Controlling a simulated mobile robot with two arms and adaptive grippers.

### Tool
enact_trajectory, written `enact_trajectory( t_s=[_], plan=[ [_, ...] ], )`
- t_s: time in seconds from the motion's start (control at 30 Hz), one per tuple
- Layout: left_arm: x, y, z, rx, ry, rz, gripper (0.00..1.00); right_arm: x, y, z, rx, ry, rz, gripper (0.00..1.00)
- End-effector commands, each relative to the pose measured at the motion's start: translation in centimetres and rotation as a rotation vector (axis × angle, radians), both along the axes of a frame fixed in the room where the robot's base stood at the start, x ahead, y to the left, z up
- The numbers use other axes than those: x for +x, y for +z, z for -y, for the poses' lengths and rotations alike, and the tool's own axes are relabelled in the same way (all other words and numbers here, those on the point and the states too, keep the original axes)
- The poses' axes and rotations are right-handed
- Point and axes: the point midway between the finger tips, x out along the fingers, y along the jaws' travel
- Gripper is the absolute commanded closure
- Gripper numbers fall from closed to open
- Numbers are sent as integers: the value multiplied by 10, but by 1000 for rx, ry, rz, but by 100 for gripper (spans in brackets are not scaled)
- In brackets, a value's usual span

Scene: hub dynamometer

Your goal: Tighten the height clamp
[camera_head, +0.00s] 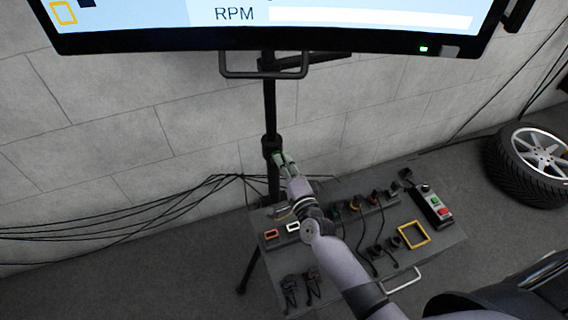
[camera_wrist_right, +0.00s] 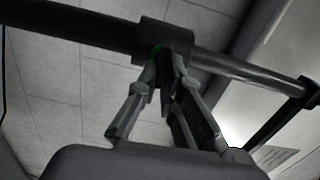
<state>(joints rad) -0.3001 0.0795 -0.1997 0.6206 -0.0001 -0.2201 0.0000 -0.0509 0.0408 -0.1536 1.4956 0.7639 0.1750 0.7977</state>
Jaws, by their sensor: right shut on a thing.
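The height clamp (camera_head: 271,145) is a dark collar around the black upright pole of the monitor stand (camera_head: 270,100). My right gripper (camera_head: 279,158) reaches up to the collar from the front and is shut on the clamp's knob, which is mostly hidden by the fingers. In the right wrist view the collar (camera_wrist_right: 165,38) sits on the pole, with the fingertips (camera_wrist_right: 165,68) meeting at its near side. A small green spot shows between the fingers and the collar. My left gripper is in neither view.
The monitor (camera_head: 300,38) with a handle bar hangs at the top of the stand. Below is a grey cart top (camera_head: 350,262) with connectors, cables, a yellow frame (camera_head: 414,235) and a button box (camera_head: 433,205). A wheel (camera_head: 535,160) stands at right. Black cables run along the left wall.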

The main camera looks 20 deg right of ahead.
Motion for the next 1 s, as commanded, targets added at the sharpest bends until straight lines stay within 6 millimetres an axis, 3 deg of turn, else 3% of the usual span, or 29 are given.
enact_trajectory(
  t_s=[0.67, 0.7, 1.0],
  plan=[
    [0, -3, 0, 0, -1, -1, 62, 2, 3, 1, 68, -4, 6, 100],
    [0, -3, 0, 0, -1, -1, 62, 2, 3, 1, 68, -4, 6, 91],
    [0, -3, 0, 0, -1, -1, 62, 1, 2, 1, 66, -3, 3, 72]
  ],
)
